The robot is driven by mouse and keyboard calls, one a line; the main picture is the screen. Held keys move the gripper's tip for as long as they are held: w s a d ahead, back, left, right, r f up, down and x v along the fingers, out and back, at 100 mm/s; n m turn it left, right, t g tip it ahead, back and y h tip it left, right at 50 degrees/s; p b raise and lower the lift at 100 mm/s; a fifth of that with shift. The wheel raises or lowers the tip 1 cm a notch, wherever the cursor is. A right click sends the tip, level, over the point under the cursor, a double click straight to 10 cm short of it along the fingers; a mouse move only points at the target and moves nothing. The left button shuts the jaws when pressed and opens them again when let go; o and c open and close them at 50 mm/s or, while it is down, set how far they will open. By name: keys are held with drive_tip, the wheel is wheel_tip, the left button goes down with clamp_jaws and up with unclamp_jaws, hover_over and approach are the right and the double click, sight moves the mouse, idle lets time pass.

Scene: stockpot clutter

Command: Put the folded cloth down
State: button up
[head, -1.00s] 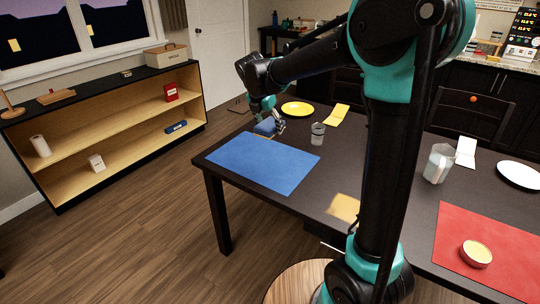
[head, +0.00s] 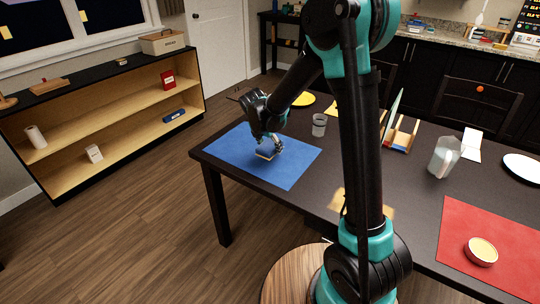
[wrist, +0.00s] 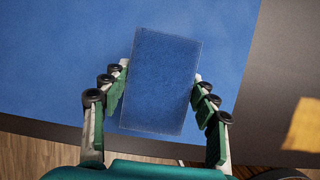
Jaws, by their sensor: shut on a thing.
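The folded cloth (wrist: 160,80) is a blue rectangle with a slight tilt, held between the two fingers of my gripper (wrist: 159,74) in the wrist view. The placemat also fills much of the wrist view (wrist: 60,60). I cannot tell whether the cloth touches the placemat.
A glass (head: 319,126) stands just right of the placemat, and a yellow plate (head: 303,99) lies behind. A rack (head: 401,134), a pitcher (head: 444,157) and a red placemat (head: 500,240) with a round dish (head: 482,251) are farther right. The placemat's front part is clear.

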drive_tip(key=shift+d+f, duration=0.1)
drive_tip(key=shift+f, duration=2.1)
drive_tip(key=o, duration=1.2)
drive_tip(key=shift+f, duration=0.1)
drive_tip(key=v, duration=1.2)
drive_tip(key=s+d+f+m, duration=0.2)
drive_tip(key=s+d+m, duration=0.5)
drive_tip(key=s+m, duration=0.1)
drive_tip(key=s+d+f+m+y, duration=0.1)
drive_tip(key=s+d+f+m, duration=0.1)
drive_tip(key=s+d+m, duration=0.5)
drive_tip(key=s+d+f+m+y, duration=0.1)
drive_tip(key=s+d+f+m, duration=0.1)
drive_tip(key=s+d+m, duration=0.6)
drive_tip(key=shift+s+f+m+t, duration=0.1)
drive_tip(key=shift+s+m+t, duration=0.1)
drive_tip(key=shift+m, duration=1.35)
drive_tip(key=shift+s+f+m+t, duration=0.1)
drive_tip(key=shift+s+f+m, duration=0.05)
drive_tip(key=shift+m, duration=1.4)
